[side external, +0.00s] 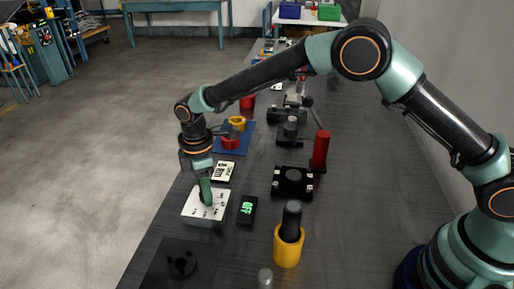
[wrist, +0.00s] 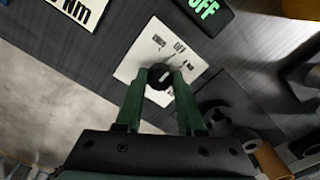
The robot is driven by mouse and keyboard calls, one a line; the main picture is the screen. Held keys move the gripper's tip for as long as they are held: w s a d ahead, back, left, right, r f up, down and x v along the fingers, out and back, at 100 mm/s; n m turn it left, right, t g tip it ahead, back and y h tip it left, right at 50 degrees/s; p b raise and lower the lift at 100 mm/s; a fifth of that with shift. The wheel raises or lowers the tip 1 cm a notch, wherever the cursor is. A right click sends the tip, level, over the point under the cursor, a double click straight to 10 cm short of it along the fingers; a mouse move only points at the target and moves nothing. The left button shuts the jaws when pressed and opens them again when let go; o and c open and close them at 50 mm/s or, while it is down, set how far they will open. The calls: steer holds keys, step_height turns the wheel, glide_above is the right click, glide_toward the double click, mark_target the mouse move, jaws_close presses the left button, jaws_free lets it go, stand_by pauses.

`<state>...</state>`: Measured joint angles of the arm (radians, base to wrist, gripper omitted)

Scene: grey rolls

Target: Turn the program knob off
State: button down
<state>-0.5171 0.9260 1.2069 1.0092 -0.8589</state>
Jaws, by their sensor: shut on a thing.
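The program knob (wrist: 159,86) is a round black knob with a light mark on top, in the wrist view. It stands on a white panel (wrist: 137,59) with small printed labels, one of which seems to read OFF. My gripper (wrist: 158,79) has its green fingers on both sides of the knob, shut on it. I cannot tell which label the mark points at. In the side view my gripper (side external: 206,196) points down onto the white panel (side external: 190,208), and its fingers largely hide the knob.
A black display (side external: 247,209) glowing green OFF stands just right of the panel. A white card (side external: 223,171) lies behind it. A black fixture (side external: 180,265) is in front. A yellow cup (side external: 288,248) and a red cylinder (side external: 320,150) stand to the right.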

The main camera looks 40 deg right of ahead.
steer(key=shift+r, duration=0.1)
steer(key=c, duration=0.5)
jaws_free()
step_height(320, 180, up, 12)
stand_by(0.3)
